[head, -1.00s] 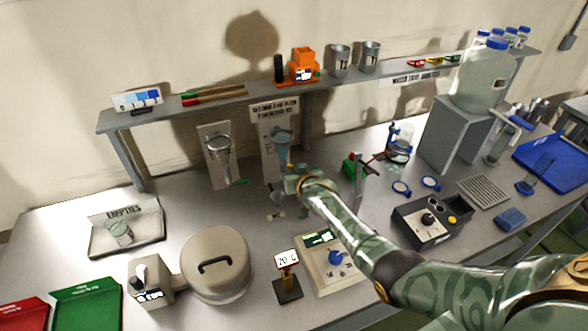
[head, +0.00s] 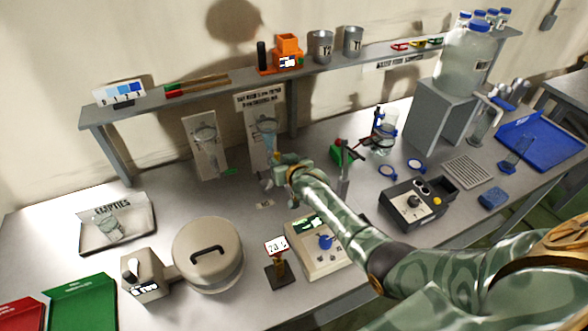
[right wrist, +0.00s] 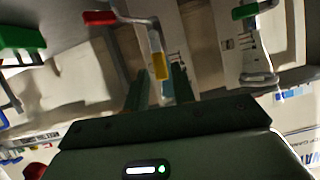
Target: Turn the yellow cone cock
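The yellow part (right wrist: 160,65), which I take for the cone cock, shows in the right wrist view at the end of a pale stem. My right gripper (right wrist: 160,88) is open, with its two fingers apart on either side of the yellow part's lower end; I cannot tell whether they touch it. In the head view my right gripper (head: 274,180) is just below the glass cone (head: 267,128) on the right-hand upright board (head: 256,162) and largely hides the yellow part. My left gripper is not in view.
A second board with a glass cone (head: 204,134) and green handle (head: 230,171) stands to the left. A red handle (right wrist: 100,18) is close by in the wrist view.

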